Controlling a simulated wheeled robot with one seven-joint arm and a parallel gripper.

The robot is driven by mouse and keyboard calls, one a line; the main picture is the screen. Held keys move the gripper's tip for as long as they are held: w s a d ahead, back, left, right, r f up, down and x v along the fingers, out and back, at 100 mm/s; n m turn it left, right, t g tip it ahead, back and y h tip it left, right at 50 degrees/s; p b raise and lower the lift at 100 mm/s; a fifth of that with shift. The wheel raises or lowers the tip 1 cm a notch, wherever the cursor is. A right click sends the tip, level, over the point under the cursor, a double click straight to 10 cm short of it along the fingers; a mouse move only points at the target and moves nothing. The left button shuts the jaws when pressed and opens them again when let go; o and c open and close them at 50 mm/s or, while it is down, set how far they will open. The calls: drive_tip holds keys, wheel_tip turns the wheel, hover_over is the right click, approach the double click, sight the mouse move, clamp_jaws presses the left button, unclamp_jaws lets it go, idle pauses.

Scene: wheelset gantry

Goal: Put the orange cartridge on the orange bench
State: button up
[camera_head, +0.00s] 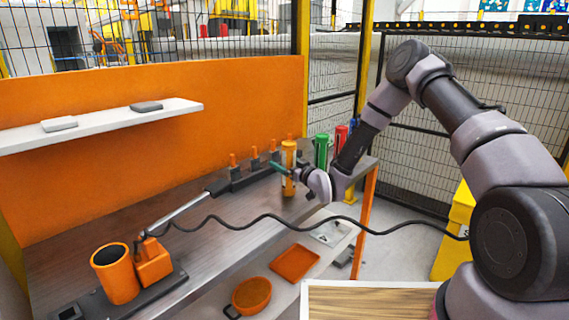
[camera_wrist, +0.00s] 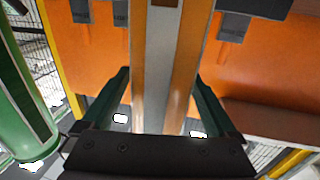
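The orange cartridge (camera_head: 289,158) stands upright near the right end of the grey-topped bench (camera_head: 215,232) with an orange back panel and orange legs. My gripper (camera_head: 281,169) reaches it from the right, one green finger across its side. In the wrist view the cartridge (camera_wrist: 165,75), orange with a pale stripe, rises between my two green fingers (camera_wrist: 161,100). Narrow gaps show beside it, so the fingers look open around it. Its base is out of the wrist view.
A green cartridge (camera_head: 321,150) and a red one (camera_head: 341,138) stand just right of it. Several orange-topped pegs (camera_head: 254,158) line the bench's back. A hand tool with a cable (camera_head: 180,215), an orange cup (camera_head: 115,273) and a lower shelf with an orange bowl (camera_head: 252,294) are at left and front.

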drive_tip(key=shift+r, duration=0.2)
drive_tip(key=v, duration=1.2)
drive_tip(key=w+d+r+m+g+h, duration=0.25)
drive_tip(key=d+r+h, duration=0.55)
drive_tip(key=d+r, duration=0.65)
drive_tip(key=s+d+r+m+g+h, duration=0.25)
drive_tip(key=s+d+r+m, duration=0.35)
drive_tip(key=s+r, duration=0.45)
drive_tip(key=s+d+r+m, duration=0.1)
drive_tip(key=s+r+m, duration=0.1)
drive_tip(key=s, duration=0.8)
drive_tip(key=s+d+r+m+g, duration=0.1)
drive_tip(key=s+r, duration=0.4)
drive_tip(key=s, duration=0.5)
drive_tip(key=shift+d+r+m+g+y, duration=0.25)
drive_tip(key=shift+d+m+g+y, duration=0.05)
drive_tip(key=shift+d+m+y, duration=0.15)
